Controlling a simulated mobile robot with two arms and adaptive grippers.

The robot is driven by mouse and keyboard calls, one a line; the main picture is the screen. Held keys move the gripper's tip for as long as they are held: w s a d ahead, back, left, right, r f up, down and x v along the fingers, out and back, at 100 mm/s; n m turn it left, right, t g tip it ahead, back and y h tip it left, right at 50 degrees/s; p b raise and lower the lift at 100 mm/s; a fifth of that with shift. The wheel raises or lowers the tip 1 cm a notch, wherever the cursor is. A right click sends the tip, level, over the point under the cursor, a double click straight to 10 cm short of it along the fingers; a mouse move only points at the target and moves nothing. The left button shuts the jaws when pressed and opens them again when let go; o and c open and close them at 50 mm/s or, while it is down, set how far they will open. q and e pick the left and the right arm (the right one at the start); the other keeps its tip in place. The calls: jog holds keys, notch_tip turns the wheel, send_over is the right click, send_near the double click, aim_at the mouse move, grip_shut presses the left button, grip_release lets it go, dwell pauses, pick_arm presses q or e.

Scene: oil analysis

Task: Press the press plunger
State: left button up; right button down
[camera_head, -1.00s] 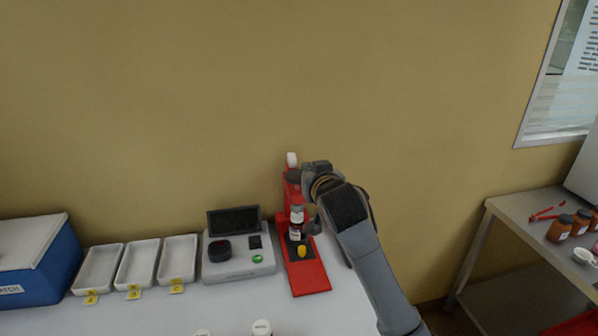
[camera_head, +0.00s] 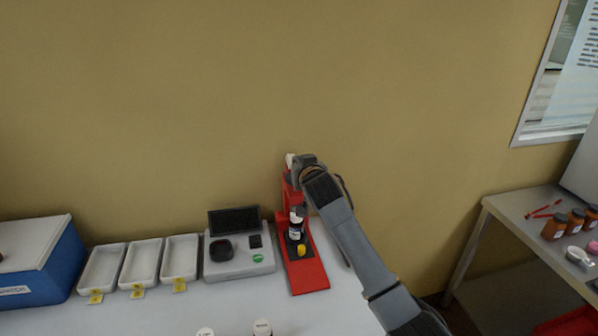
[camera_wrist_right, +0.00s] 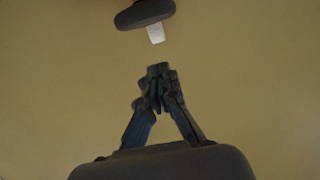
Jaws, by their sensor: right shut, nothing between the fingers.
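The red press (camera_head: 309,276) stands at the right end of the bench, with a small white piece (camera_head: 290,159) at its top, which appears to be the plunger. A dark bottle with a white label (camera_head: 296,231) stands upright in the press. My right gripper (camera_head: 297,179) is at the top of the press, close beside the white piece, and hides part of the press head. Contact cannot be told. In the right wrist view its fingers (camera_wrist_right: 158,73) are together and empty, below a dark rounded part with a pale tab (camera_wrist_right: 155,33). My left gripper is not in view.
A grey instrument with a screen (camera_head: 236,222) stands left of the press. Several white trays with yellow tags (camera_head: 140,264) and a blue box (camera_head: 45,268) are farther left. Two white caps (camera_head: 262,328) show at the front edge. A side table (camera_head: 497,211) holds brown jars.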

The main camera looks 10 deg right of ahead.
jog(key=shift+w+f+p, duration=0.1)
jog(key=shift+f+p, duration=0.65)
jog(key=shift+f, duration=1.25)
jog(key=shift+f, duration=0.15)
notch_tip(320, 180, down, 2)
jog(key=shift+f+b, duration=0.25)
jog(key=shift+b, duration=0.8)
jog(key=shift+f, duration=0.1)
